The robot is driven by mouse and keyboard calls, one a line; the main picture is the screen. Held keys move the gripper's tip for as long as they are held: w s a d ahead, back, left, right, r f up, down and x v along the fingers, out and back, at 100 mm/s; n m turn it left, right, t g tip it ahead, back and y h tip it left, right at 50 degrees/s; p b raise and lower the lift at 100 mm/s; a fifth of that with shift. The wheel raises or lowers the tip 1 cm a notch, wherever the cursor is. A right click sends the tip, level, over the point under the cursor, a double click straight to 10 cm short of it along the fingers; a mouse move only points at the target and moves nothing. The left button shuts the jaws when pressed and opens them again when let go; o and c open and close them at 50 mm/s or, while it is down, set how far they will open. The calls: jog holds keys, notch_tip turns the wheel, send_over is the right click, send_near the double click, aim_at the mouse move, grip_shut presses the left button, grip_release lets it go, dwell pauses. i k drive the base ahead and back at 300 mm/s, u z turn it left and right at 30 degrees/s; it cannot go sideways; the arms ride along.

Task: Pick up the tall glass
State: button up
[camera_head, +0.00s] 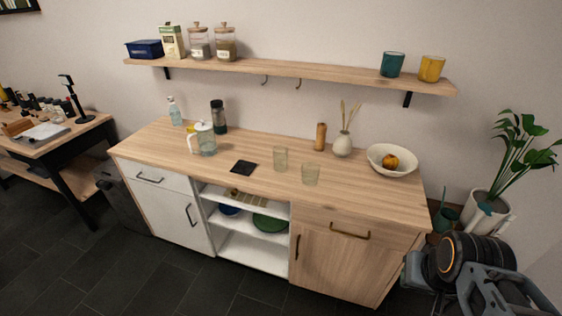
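Two clear, slightly greenish drinking glasses stand upright near the middle of the wooden counter (375,198). The left glass (280,158) is narrower and looks slightly taller; it stands farther back. The right glass (310,174) is wider and nearer the front edge. A small gap separates them, and both look empty. I cannot tell for sure which one is the tall glass, but the left looks the taller. Part of my arm shows at the lower right, away from both glasses. I cannot make out any gripper fingertips.
A black square coaster (244,167) lies left of the glasses. A wooden mill (320,137), a vase (343,145) and a white bowl (377,156) stand behind and right. A glass jug (206,142) and bottles stand left. A wall shelf (300,69) hangs above.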

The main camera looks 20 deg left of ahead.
aim_at(280, 151)
jog(key=k, duration=0.6)
jog(key=u, duration=0.7)
jog(key=i, duration=0.6)
jog(key=u, duration=1.15)
jog(key=i, duration=1.55)
jog(key=z, duration=0.05)
